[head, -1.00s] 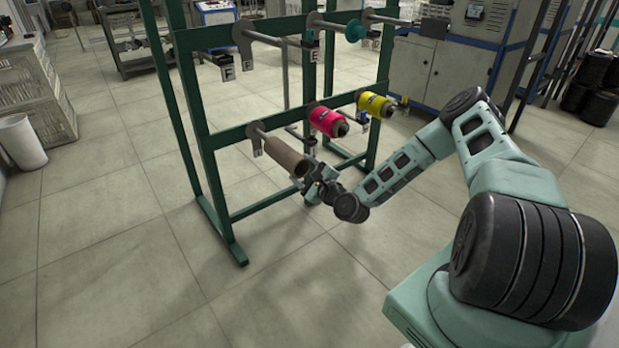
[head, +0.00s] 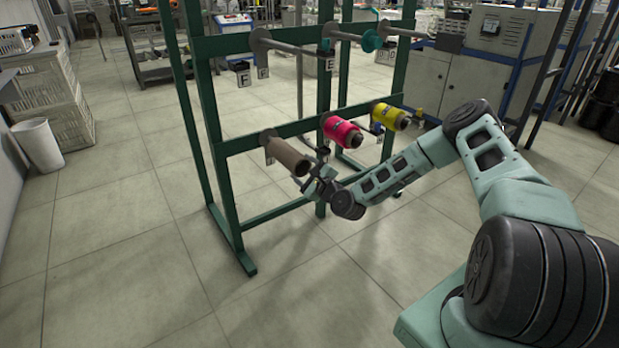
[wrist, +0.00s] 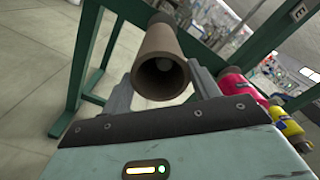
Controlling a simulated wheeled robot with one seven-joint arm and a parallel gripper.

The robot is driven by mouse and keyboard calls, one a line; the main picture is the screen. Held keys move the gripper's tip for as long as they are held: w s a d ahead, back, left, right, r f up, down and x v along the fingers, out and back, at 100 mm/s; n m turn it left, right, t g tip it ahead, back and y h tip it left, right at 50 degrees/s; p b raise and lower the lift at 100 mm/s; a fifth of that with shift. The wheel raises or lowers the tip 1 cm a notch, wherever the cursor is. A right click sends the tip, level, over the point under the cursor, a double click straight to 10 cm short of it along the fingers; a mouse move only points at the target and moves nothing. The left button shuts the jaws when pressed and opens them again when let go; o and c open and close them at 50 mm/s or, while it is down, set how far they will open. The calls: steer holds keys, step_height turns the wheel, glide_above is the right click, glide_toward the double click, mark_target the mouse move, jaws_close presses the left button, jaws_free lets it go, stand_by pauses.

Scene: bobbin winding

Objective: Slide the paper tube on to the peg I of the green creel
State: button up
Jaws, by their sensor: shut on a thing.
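The brown paper tube (head: 288,157) lies along the lower left peg of the green creel (head: 215,150), its far end close to the dark round plate (head: 266,137) at the frame. My gripper (head: 314,174) is at the tube's near end. In the wrist view the fingers (wrist: 162,90) stand on either side of the tube (wrist: 165,45) and are shut on it. The wrist view looks into the tube's open mouth, where a pale round end shows inside, so the tube appears to be around the peg. The peg's card is too small to read.
Above are bare pegs with letter cards and a teal collar (head: 372,41). The floor in front is clear.

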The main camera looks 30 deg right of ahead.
steer(key=shift+w, duration=0.35)
steer(key=shift+w+a+f+b, duration=0.1)
steer(key=shift+w+b, duration=0.85)
steer(key=shift+w, duration=0.8)
steer(key=shift+f, duration=0.2)
steer(key=o, duration=1.2)
